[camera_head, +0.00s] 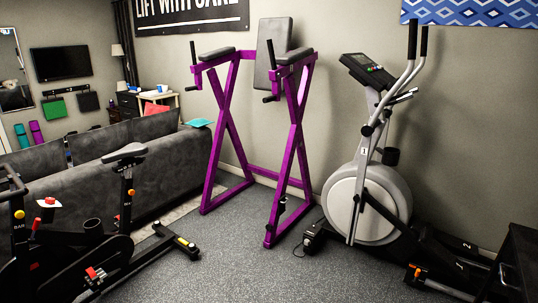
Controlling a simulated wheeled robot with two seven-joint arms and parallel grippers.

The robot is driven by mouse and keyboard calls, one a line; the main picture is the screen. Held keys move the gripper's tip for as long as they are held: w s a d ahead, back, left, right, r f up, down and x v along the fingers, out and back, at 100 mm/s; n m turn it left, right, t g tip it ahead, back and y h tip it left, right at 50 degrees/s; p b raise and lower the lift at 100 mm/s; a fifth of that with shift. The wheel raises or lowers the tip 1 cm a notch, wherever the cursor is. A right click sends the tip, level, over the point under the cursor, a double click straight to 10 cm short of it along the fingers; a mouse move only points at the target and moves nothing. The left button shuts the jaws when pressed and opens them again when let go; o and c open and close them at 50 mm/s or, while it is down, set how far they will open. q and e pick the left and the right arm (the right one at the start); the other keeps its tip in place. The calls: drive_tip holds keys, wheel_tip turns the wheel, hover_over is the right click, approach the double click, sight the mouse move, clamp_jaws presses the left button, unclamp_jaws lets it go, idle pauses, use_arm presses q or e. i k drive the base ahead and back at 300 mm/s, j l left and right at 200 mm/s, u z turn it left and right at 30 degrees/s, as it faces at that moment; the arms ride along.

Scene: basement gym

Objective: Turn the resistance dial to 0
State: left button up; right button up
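No dial marked as resistance can be made out for certain, and no number on one can be read. An exercise bike (125,215) stands at the lower left, partly cut off by the left edge. It has a red-topped knob (48,201) near its handlebar and another red knob (91,272) low on its frame. An elliptical trainer (366,200) with a black console (368,72) stands at the right; small coloured marks show on the console. Neither of my grippers is in view.
A purple dip stand (291,165) stands between the bike and the elliptical. A grey sofa (50,183) is behind the bike. A dark object (518,258) sits at the lower right edge. The speckled floor (235,262) in the front middle is clear.

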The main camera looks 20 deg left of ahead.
sight(50, 200)
drive_tip(key=i+u, duration=0.2)
drive_tip(key=u, duration=0.2)
drive_tip(key=i+u, duration=0.25)
drive_tip(key=u, duration=0.2)
drive_tip(key=i+u, duration=0.2)
drive_tip(key=u, duration=0.2)
drive_tip(key=i+l+u, duration=0.15)
drive_tip(key=u, duration=0.25)
drive_tip(key=i+l+u, duration=0.2)
drive_tip(key=u, duration=0.2)
drive_tip(key=i+l+u, duration=0.2)
drive_tip(key=i, duration=0.15)
drive_tip(key=i+u, duration=0.25)
drive_tip(key=i+l, duration=0.05)
